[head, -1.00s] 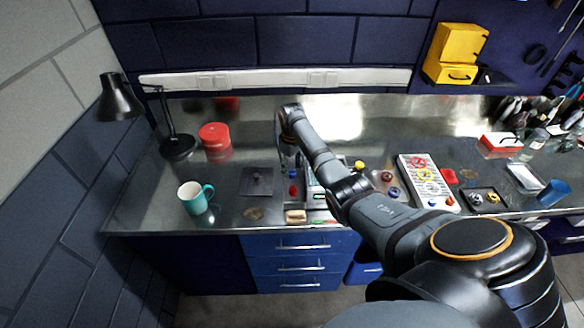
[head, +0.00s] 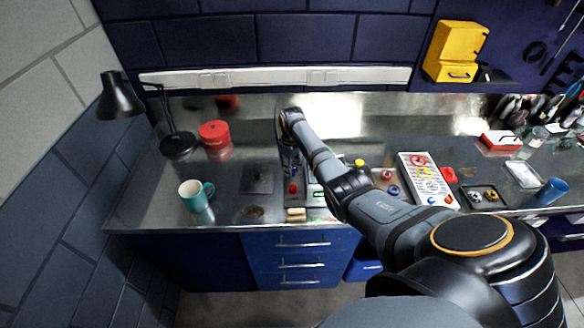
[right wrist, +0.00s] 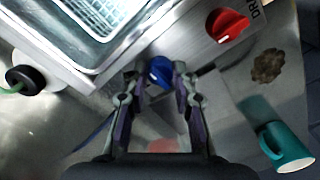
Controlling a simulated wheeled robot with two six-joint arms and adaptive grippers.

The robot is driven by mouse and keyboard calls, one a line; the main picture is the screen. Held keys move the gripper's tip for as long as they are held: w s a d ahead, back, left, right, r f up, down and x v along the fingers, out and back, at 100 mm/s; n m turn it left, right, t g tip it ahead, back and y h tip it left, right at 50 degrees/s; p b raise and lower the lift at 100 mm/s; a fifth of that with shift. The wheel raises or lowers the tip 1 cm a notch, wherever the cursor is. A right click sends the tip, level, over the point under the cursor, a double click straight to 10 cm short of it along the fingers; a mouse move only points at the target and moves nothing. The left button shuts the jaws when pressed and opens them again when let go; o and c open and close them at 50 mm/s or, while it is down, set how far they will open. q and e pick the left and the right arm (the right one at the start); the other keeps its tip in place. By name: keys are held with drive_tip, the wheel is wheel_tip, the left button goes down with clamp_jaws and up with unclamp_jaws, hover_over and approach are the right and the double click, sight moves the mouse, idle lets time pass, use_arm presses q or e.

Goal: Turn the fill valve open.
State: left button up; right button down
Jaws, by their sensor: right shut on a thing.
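The fill valve's blue knob (right wrist: 160,71) sits on the front side of a metal basin unit (right wrist: 178,38) in the right wrist view. My right gripper (right wrist: 158,80) is shut on this blue knob, one finger on each side. No label for the blue knob can be read. In the head view, my right gripper (head: 289,165) points down at the unit, and my arm hides much of the unit. A red knob (right wrist: 228,25) with a partly visible "DRA" label is to the right of the blue one. My left gripper is not in view.
A teal mug (head: 195,195) stands on the metal bench left of a dark square plate (head: 257,179). A black lamp (head: 178,145) and a red tin (head: 214,134) are behind. A white tray of parts (head: 425,180) lies right of my arm.

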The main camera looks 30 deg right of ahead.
drive_tip(key=shift+n, duration=0.7)
drive_tip(key=c, duration=1)
unclamp_jaws()
drive_tip(key=shift+c, duration=0.2)
drive_tip(key=shift+r, duration=0.15)
wheel_tip(320, 180, up, 12)
